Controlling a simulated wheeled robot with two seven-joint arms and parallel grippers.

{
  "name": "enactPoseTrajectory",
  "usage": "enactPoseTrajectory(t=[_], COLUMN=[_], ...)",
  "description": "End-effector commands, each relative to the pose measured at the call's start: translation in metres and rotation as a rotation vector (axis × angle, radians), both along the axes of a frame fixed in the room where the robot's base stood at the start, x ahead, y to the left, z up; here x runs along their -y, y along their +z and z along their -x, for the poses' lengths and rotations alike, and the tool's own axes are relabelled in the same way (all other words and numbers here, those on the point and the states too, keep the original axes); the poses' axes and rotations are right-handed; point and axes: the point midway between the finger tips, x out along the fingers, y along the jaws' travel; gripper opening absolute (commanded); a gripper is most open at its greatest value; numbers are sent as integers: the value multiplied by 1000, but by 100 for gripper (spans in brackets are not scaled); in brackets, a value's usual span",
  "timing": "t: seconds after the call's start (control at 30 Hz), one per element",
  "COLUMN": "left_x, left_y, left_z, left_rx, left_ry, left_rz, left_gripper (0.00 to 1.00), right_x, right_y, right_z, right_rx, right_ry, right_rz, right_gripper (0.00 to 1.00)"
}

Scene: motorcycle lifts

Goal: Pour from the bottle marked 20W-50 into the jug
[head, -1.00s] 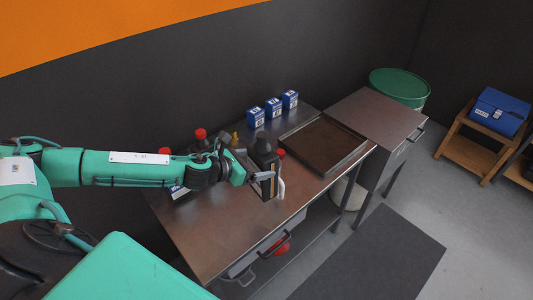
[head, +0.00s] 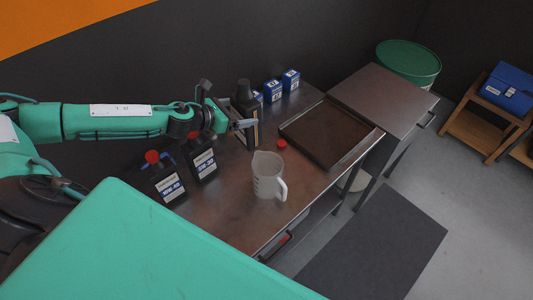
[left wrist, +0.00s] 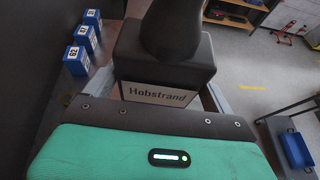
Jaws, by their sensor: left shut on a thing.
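My left gripper (head: 243,125) is shut on a dark bottle (head: 246,98), which it holds roughly upright behind the jug and apart from it. In the left wrist view the bottle (left wrist: 165,55) carries a white label reading "Hobstrand"; its grade marking cannot be read. No red cap shows on it. The translucent jug (head: 267,178) stands upright on the metal bench, its handle to the right. A small red cap (head: 282,143) lies on the bench behind the jug. My right gripper is not in view.
Two dark bottles with red caps, a nearer one (head: 168,184) and a farther one (head: 203,162), stand left of the jug. Blue boxes (head: 291,79) line the back. A shallow tray (head: 352,161) lies to the right. The bench (head: 240,225) is clear in front of the jug.

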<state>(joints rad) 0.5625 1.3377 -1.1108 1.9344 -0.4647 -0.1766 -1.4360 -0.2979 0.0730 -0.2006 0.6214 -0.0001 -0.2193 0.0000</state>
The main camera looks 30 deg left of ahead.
Motion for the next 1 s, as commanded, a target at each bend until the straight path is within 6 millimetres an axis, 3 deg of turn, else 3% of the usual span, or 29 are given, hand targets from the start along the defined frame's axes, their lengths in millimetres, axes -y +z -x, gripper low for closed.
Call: enactPoseTrajectory(t=[0.13,0.4,0.7,1.0], left_x=[2,3,4,1], left_y=[-16,-41,-79,-122], left_z=[-2,-4,-5,-2], left_rx=[2,2,0,1], left_ry=[-3,-9,-10,-1], left_rz=[1,0,2,2], left_gripper=[34,34,34,34], right_x=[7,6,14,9], right_y=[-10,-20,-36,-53], right_z=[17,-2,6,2], right_rx=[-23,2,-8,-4], right_ry=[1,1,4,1], right_rz=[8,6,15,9], right_gripper=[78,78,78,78])
